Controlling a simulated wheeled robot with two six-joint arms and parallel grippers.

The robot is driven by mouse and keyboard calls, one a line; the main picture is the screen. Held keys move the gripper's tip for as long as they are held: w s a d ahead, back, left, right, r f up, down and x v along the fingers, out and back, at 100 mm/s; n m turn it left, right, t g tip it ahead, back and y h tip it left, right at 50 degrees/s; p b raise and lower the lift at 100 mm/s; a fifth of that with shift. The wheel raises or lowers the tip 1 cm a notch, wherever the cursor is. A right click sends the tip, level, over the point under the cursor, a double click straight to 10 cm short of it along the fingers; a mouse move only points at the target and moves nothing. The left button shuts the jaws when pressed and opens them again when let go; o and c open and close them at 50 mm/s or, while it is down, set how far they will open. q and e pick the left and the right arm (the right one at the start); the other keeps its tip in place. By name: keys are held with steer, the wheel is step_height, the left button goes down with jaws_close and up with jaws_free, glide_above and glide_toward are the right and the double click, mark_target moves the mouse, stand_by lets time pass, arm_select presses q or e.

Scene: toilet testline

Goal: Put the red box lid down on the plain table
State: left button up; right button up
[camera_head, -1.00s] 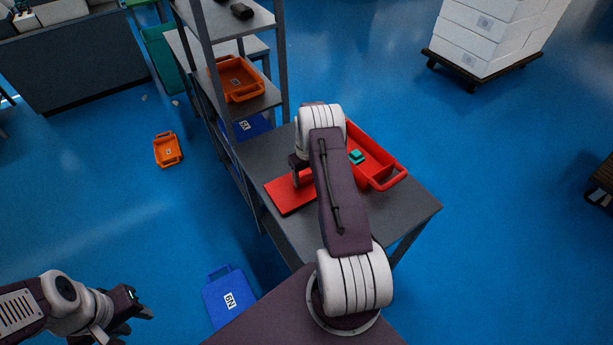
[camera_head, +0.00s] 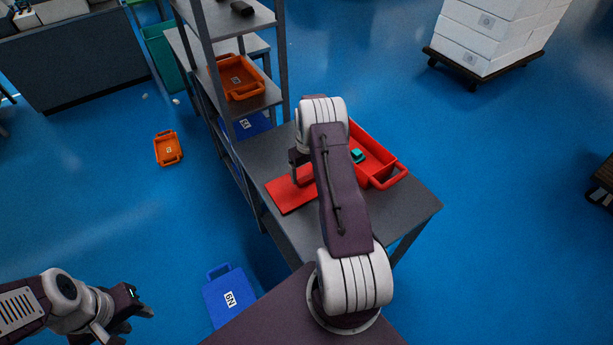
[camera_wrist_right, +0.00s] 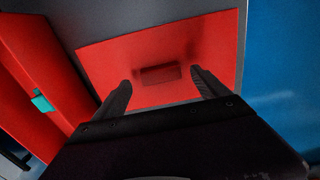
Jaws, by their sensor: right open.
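The flat red lid (camera_head: 291,194) lies on the grey table (camera_head: 408,213), left of the open red box (camera_head: 388,177). In the right wrist view the lid (camera_wrist_right: 205,50) shows a small raised handle at its middle. My right gripper (camera_wrist_right: 162,84) is open above the lid, with its fingers apart on either side of the handle and nothing between them. In the head view my right arm hides part of the lid and the box. My left gripper (camera_head: 138,312) hangs at the lower left, away from the table; its jaw opening is unclear.
A teal item (camera_head: 357,156) lies in the red box. A grey shelf rack (camera_head: 262,98) with an orange tray (camera_head: 240,80) stands along the table's left side. A blue bin (camera_head: 229,297) and a small orange tray (camera_head: 168,149) are on the floor. The table's front right is bare.

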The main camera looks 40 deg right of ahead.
mark_target(306, 179)
step_height(306, 179, up, 10)
steer(key=shift+f+b, duration=0.2)
steer(key=shift+b, duration=0.25)
steer(key=s+a+r, duration=0.2)
steer(key=a+r, duration=0.2)
steer(key=a, duration=0.6)
steer(key=s+a+r+n+t, duration=0.1)
steer(key=s+a, duration=1.3)
steer(key=s, duration=0.2)
steer(key=shift+s+r, duration=0.25)
steer(key=shift+s, duration=0.05)
steer(key=shift+a, duration=0.1)
steer(key=shift+r, duration=0.1)
